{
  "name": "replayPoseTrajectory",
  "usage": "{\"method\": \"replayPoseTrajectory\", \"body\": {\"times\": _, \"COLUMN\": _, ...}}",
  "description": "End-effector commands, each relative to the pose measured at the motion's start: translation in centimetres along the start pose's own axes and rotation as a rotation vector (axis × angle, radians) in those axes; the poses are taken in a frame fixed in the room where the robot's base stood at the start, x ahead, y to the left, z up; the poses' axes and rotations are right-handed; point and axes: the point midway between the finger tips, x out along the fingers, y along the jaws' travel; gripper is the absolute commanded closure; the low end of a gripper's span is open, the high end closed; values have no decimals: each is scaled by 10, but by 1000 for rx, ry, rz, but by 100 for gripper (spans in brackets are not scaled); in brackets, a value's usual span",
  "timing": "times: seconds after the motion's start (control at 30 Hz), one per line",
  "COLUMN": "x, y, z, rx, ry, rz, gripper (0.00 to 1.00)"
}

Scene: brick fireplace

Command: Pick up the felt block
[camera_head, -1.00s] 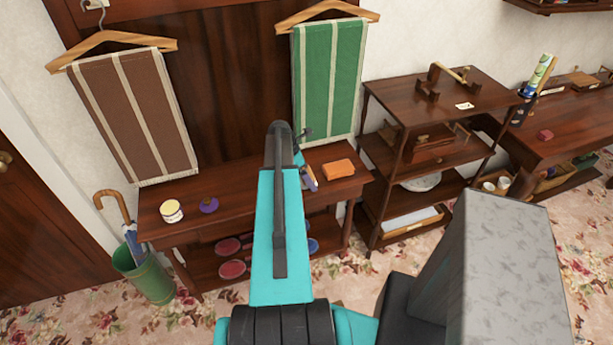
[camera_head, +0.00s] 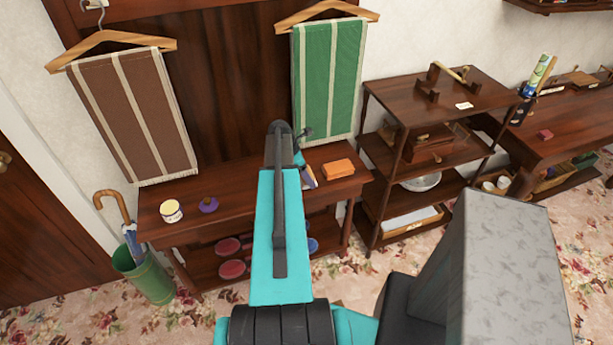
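An orange block (camera_head: 338,169) lies on the right part of the dark wooden table (camera_head: 240,180) below the green towel. A small red block (camera_head: 545,134) lies on the desk at the far right. I cannot tell from this view which of them is felt. My teal arm reaches over the middle of the table, left of the orange block. Nothing is seen touching either block.
A cream tin (camera_head: 171,211) and a purple item (camera_head: 208,205) stand on the table's left part. A small pale and blue object (camera_head: 308,178) shows beside my arm. A shelf unit (camera_head: 415,105) stands right of the table. A green umbrella bin (camera_head: 146,273) stands at left.

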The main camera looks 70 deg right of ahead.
Motion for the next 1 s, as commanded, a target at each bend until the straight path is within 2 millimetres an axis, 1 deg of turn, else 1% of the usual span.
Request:
{"method": "replayPoseTrajectory", "body": {"times": 0.17, "x": -1, "y": 0, "z": 1, "rx": 0, "ry": 0, "rz": 1, "gripper": 49}}
{"method": "replayPoseTrajectory", "body": {"times": 0.37, "x": -8, "y": 0, "z": 3, "rx": 1, "ry": 0, "rz": 1, "gripper": 49}}
{"method": "replayPoseTrajectory", "body": {"times": 0.47, "x": -14, "y": 0, "z": 6, "rx": 1, "ry": 0, "rz": 1, "gripper": 49}}
{"method": "replayPoseTrajectory", "body": {"times": 0.67, "x": -33, "y": -1, "z": 12, "rx": 0, "ry": 0, "rz": 3, "gripper": 49}}
{"method": "replayPoseTrajectory", "body": {"times": 0.7, "x": -35, "y": -8, "z": 7, "rx": -2, "ry": 0, "rz": 2, "gripper": 49}}
{"method": "replayPoseTrajectory", "body": {"times": 1.0, "x": -48, "y": -39, "z": -18, "rx": -2, "ry": 0, "rz": 2, "gripper": 49}}
